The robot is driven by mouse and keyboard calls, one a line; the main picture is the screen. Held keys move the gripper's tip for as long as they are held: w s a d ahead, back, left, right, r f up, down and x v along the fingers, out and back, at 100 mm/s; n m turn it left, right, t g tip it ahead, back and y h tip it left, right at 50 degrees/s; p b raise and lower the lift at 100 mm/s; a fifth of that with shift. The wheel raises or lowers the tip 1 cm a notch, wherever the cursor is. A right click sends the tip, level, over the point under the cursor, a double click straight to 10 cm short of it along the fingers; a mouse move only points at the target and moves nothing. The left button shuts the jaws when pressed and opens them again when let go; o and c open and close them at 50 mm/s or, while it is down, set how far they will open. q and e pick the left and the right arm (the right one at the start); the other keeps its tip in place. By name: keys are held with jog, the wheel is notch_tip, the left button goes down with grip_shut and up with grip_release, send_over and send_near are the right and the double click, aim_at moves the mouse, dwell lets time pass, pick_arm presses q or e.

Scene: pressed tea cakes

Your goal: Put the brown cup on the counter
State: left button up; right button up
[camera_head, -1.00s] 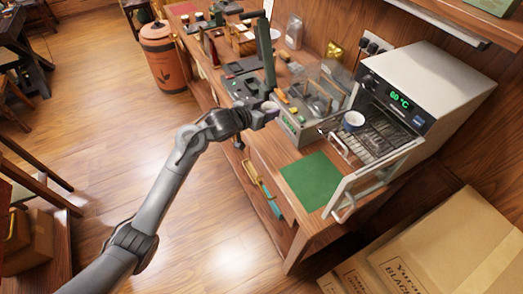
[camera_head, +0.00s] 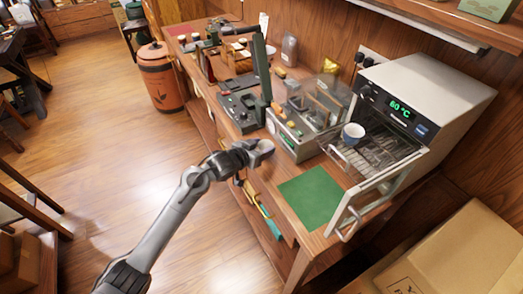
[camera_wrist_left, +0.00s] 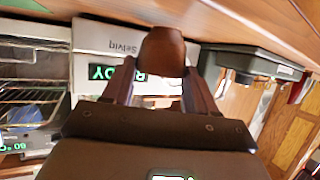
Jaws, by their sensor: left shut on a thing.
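My left gripper (camera_head: 264,149) is by the front edge of the wooden counter (camera_head: 262,180), left of the green mat (camera_head: 311,197), in the head view. In the left wrist view the gripper (camera_wrist_left: 160,85) is shut on a brown cup (camera_wrist_left: 162,50), which sits between its fingertips. In the head view the cup is hardly visible at the gripper's tip, and I cannot tell how high it is above the counter. My right gripper is not in view.
A white oven (camera_head: 440,90) stands open at the right, with a white-and-blue cup (camera_head: 353,133) on its rack. A grey machine (camera_head: 297,143) and a black device (camera_head: 240,112) stand behind the gripper. The green mat is bare. A cardboard box (camera_head: 450,255) is at the lower right.

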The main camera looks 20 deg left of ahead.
pick_arm(q)
jog(key=shift+f, duration=0.3)
jog(key=shift+f, duration=0.1)
jog(key=o, duration=1)
jog(key=shift+f, duration=0.1)
jog(key=shift+o, duration=0.2)
